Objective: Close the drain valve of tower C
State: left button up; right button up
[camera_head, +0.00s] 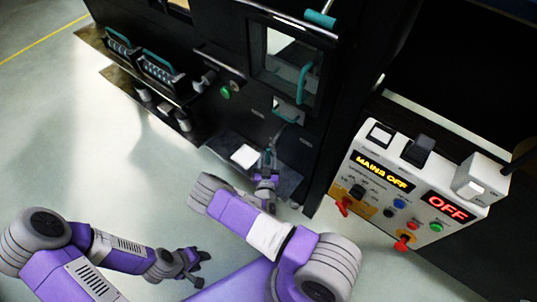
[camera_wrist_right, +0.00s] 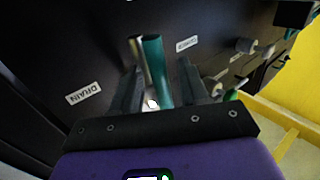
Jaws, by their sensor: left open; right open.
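A teal valve lever (camera_wrist_right: 156,72) stands out from the dark panel in the right wrist view, close to a label reading DRAIN (camera_wrist_right: 83,93). My right gripper (camera_wrist_right: 160,84) is open, with one finger on each side of the lever. I cannot tell whether either finger touches it. In the head view my right gripper (camera_head: 268,160) is low at the front of the dark machine, and the lever is hard to make out there. My left gripper (camera_head: 193,270) is open and empty above the floor. No tower letter is readable.
A control box (camera_head: 410,190) at the right shows MAINS OFF and OFF, with red levers below. A machine door with a window (camera_head: 290,65) and teal handle (camera_head: 304,82) is above my right gripper. Floor at left is clear.

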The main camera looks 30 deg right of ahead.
jog(key=shift+x, duration=1.4)
grip_shut()
